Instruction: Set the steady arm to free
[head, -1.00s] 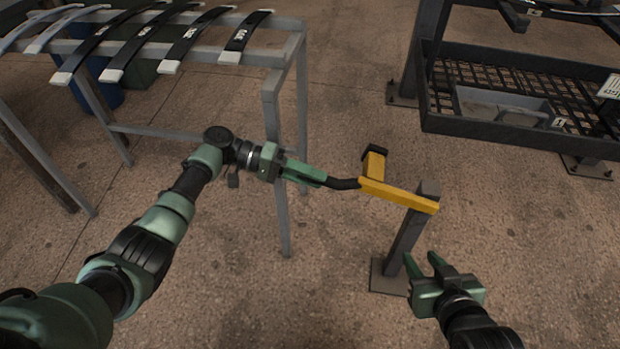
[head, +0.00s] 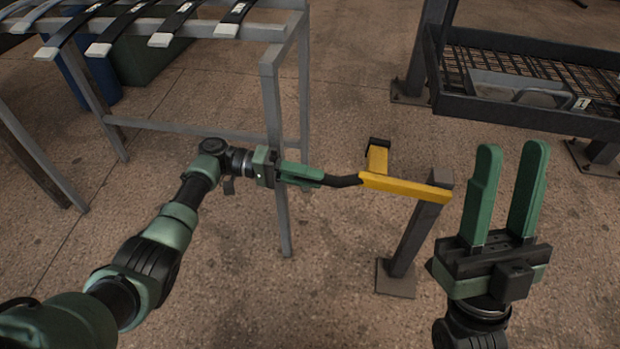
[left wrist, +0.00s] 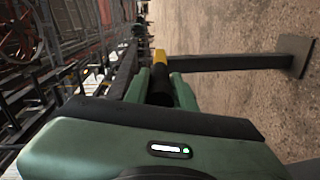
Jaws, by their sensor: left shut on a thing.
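The steady arm is a yellow bar (head: 405,187) on top of a dark post (head: 415,240), with a short yellow upright piece tipped in black (head: 377,158) and a black handle (head: 343,181) at its left end. My left gripper (head: 318,178) is shut on the black handle. In the left wrist view the handle (left wrist: 160,88) lies between the green fingers, with a bit of yellow beyond it. My right gripper (head: 508,195) is open and empty, to the right of the post and nearer the camera.
A grey metal rack (head: 240,32) with several dark labelled strips stands at the upper left, its legs close to my left gripper. A dark mesh shelf (head: 560,113) with a grey tray (head: 520,88) stands at the upper right. Open floor surrounds the post's base plate (head: 396,279).

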